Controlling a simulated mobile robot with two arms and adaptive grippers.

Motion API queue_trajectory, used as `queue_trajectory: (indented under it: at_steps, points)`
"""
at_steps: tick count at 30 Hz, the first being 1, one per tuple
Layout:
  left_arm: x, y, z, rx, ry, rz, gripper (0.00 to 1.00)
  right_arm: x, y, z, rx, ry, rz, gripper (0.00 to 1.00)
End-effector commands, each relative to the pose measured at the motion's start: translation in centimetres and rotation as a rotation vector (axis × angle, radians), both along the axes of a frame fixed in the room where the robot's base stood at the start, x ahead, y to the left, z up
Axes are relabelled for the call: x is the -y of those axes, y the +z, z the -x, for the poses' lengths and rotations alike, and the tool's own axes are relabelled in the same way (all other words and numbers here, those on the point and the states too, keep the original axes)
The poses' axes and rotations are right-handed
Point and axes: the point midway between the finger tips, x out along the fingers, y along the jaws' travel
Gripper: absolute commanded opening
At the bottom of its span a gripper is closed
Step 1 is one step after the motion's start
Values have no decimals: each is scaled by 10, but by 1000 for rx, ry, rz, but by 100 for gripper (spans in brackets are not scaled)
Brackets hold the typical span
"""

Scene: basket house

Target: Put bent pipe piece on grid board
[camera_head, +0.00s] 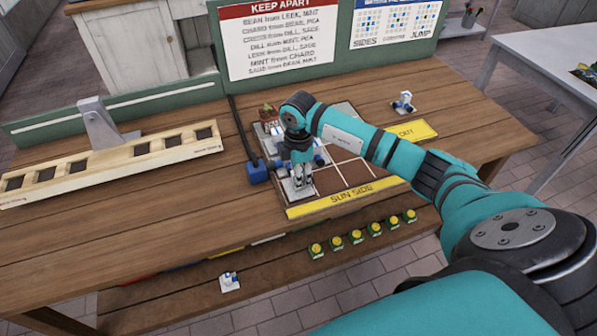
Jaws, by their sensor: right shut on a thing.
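The grid board (357,172) lies on the wooden table, with brown cells, pale dividing lines and a yellow "SUN SIDE" strip along its front. My right gripper (302,184) points down over the board's near left cell and is shut on a piece with a white base (291,192), apparently the bent pipe piece. The fingers hide much of it, so I cannot tell its bend or whether it rests on the board. Blue and white pieces (318,160) show behind the gripper on the board. My left gripper is not in view.
A blue fitting (258,172) on a black hose stands at the board's left edge. A white and blue piece (403,103) sits behind the board; another white piece (230,282) lies on the lower ledge beside several yellow-topped green pieces (356,237). A wooden rack (110,160) stands left.

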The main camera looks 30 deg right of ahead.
Motion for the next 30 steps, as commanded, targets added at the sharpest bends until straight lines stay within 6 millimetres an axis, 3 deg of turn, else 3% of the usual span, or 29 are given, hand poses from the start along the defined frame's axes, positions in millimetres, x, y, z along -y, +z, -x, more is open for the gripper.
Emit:
queue_trajectory:
  at_steps: [9, 10, 15, 25, 30]
  points:
    - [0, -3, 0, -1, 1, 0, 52, 0, -3, 0, 2, 0, -1, 0]
    - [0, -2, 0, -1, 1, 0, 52, 0, -3, -1, 2, 0, -1, 31]
    - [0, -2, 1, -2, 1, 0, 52, 0, -2, 0, 2, 0, -1, 52]
    - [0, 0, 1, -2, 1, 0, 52, 0, 3, -1, 4, 0, -1, 52]
    - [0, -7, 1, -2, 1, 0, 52, 0, 26, -2, 8, 2, -1, 52]
